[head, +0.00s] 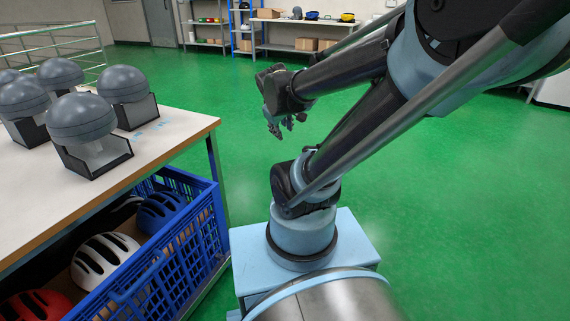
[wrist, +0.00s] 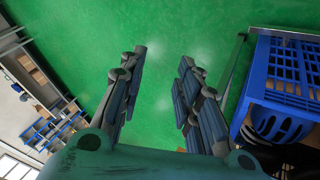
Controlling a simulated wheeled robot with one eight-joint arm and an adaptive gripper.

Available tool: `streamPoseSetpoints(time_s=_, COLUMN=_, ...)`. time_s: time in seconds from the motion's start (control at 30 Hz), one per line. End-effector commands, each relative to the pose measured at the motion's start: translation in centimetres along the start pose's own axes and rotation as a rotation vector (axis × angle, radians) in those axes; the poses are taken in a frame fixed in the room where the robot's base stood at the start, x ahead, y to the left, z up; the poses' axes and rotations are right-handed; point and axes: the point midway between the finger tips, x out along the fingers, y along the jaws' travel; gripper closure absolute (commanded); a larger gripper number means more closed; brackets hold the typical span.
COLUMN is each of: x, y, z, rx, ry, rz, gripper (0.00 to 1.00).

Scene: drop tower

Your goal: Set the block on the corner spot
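My gripper (head: 281,127) hangs over the green floor, to the right of the table (head: 185,135) in the head view. In the wrist view its fingers (wrist: 163,65) are spread apart, with only floor between them. No block can be picked out in either view. Small light-blue marks (head: 147,131) lie on the table top near its right corner; I cannot tell whether they are the corner spot.
Several grey domes stand on dark stands on the table, one (head: 82,118) near its front. A blue crate (head: 172,262) with helmets sits below; the crate also shows in the wrist view (wrist: 288,66). Shelves (head: 240,25) stand far back.

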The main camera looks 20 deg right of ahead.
Motion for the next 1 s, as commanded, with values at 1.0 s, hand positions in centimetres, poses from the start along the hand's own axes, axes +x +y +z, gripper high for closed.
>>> streamPoseSetpoints(time_s=1.0, x=-3.9, y=-9.4, z=11.5, rx=0.523, ry=-0.3, rz=-0.313, gripper=0.69)
